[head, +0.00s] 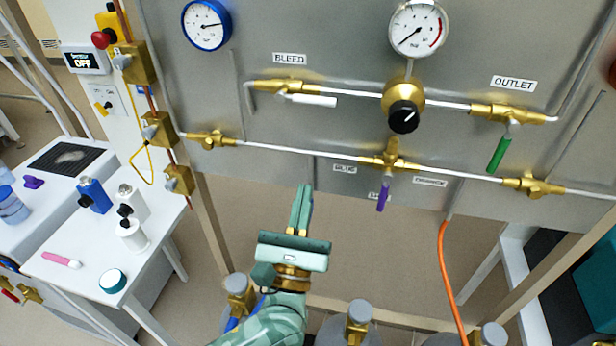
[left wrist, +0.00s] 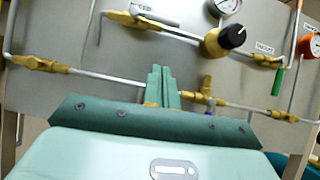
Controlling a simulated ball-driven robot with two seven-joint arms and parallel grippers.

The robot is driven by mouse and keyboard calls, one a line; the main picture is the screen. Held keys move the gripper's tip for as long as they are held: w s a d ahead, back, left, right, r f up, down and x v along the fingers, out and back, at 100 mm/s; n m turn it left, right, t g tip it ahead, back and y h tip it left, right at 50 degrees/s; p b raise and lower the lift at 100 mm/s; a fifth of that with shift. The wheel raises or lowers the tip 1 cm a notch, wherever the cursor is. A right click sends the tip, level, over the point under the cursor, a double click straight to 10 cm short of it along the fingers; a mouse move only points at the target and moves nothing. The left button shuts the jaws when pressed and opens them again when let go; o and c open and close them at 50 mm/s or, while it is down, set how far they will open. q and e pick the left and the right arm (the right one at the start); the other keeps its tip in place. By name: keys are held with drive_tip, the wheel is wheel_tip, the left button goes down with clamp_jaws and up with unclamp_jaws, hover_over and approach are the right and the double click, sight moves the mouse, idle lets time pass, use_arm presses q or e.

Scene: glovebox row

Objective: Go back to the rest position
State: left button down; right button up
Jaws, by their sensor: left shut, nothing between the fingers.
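My left gripper (head: 302,210) is green and points up in the head view, just below the lower edge of the grey panel (head: 330,120). Its two fingers are together with nothing between them. In the left wrist view the shut fingers (left wrist: 160,86) stand in front of the panel's lower pipe. In the head view a purple-handled valve (head: 383,196) hangs to the right of the fingertips, apart from them. My right gripper does not show in either view.
The panel carries a white-handled bleed valve (head: 308,99), a green-handled outlet valve (head: 499,154) and a black regulator knob (head: 403,117). Gas cylinders (head: 359,322) stand below. An orange hose (head: 449,280) hangs at right. A white table (head: 75,285) with bottles stands left.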

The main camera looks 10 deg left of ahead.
use_arm(q)
drive_tip(key=shift+s+f, duration=0.1)
drive_tip(key=shift+s, duration=0.1)
idle(0.3)
